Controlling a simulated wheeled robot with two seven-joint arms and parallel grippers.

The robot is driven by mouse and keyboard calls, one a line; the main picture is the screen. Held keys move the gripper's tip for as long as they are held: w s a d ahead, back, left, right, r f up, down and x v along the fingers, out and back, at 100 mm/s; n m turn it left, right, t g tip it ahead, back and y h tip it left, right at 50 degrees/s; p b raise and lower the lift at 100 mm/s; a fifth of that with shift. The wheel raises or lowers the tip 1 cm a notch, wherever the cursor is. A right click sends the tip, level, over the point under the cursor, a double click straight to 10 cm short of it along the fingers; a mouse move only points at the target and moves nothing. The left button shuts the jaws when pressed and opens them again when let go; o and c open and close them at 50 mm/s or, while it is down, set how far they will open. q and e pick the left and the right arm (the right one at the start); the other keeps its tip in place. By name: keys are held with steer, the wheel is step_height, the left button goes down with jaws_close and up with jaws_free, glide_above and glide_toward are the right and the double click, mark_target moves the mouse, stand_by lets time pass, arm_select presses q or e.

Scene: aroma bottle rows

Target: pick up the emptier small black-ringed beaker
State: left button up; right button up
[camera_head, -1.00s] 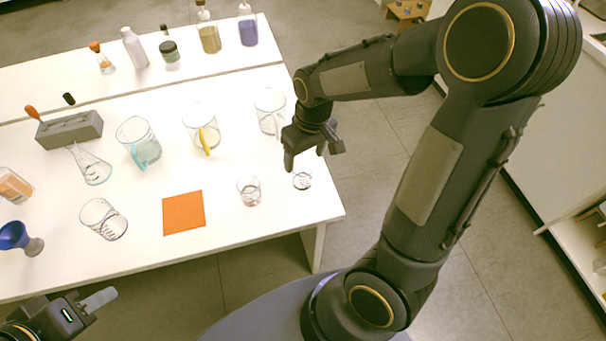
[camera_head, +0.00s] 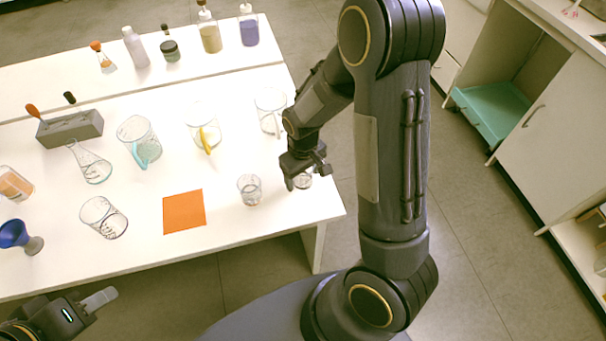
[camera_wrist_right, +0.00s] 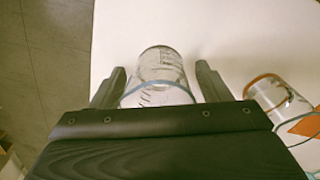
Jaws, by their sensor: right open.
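A small clear beaker with a dark ring (camera_head: 304,183) stands near the table's right edge, partly hidden by my right gripper. In the right wrist view this beaker (camera_wrist_right: 161,68) sits between the two open fingers, with a gap on each side. My right gripper (camera_head: 307,176) is open around or just above it; the exact height is unclear. A second small beaker (camera_head: 249,190) stands to its left, with a reddish tint near its bottom. It also shows in the right wrist view (camera_wrist_right: 279,97), with an orange-red ring. My left gripper (camera_head: 100,299) is at the lower left, away from the beakers.
An orange mat (camera_head: 184,212) lies left of the small beakers. Glass beakers with blue (camera_head: 140,140) and yellow (camera_head: 203,128) handles, and a plain-looking one (camera_head: 270,110), stand behind. A wider beaker (camera_head: 103,217) and a blue funnel-like cup (camera_head: 14,235) are at left.

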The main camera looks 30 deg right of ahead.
steer(key=c, duration=1.1)
steer(key=shift+r, duration=0.1)
